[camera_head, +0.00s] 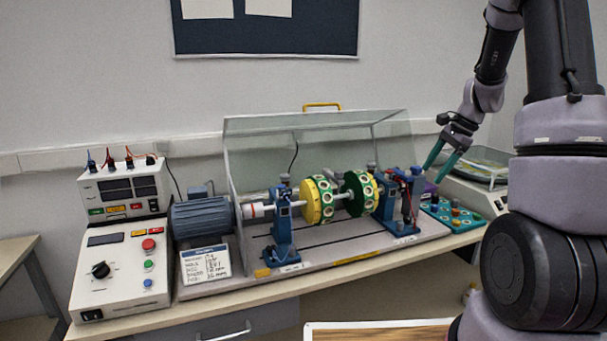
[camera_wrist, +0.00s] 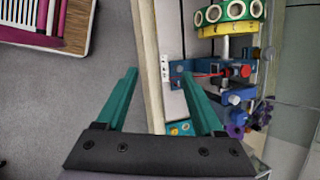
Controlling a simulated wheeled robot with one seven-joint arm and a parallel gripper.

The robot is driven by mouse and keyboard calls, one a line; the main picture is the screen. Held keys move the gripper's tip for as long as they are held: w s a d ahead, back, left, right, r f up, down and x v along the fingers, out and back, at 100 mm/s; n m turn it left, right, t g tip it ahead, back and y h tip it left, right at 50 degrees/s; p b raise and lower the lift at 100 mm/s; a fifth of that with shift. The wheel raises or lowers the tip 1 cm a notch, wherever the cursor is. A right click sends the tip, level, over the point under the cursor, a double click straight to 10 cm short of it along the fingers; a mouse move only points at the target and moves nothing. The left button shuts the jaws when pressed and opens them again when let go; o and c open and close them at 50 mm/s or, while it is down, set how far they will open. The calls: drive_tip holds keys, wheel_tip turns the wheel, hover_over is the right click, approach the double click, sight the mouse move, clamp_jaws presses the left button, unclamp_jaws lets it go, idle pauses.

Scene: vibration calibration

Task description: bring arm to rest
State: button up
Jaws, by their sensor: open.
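My gripper (camera_head: 436,172) is at the right in the head view, at the right end of the vibration rig (camera_head: 340,235). Its two teal fingers are spread apart with nothing between them. In the wrist view my gripper (camera_wrist: 159,75) also shows open and empty, with the bench edge (camera_wrist: 150,50) running between its fingertips. My arm comes down from the upper right of the head view and bends toward the bench. The rig carries a yellow disc (camera_head: 311,203) and a green disc (camera_head: 355,195) on a shaft.
A clear guard (camera_head: 262,150) with a yellow handle stands raised behind the discs. A teal board (camera_head: 455,217) with knobs lies below my gripper. A blue motor (camera_head: 203,228) and a control box (camera_head: 120,270) are at the left. Grey floor (camera_wrist: 60,110) is open beside the bench.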

drive_tip(key=s+a+r+n+t, duration=0.1)
drive_tip(key=s+a+r+n, duration=0.25)
drive_tip(key=s+r, duration=0.3)
drive_tip(key=s+a+r+n+t, duration=0.1)
drive_tip(key=s+a+r+n, duration=0.2)
drive_tip(key=s+a+r, duration=0.35)
drive_tip(key=s+a+r+n+t+h, duration=0.2)
drive_tip(key=s+r+n, duration=0.3)
drive_tip(key=s, duration=0.6)
drive_tip(key=shift+s+a+r+t, duration=0.2)
drive_tip(key=shift+s+r+t, duration=0.1)
drive_tip(key=shift+r+t, duration=0.3)
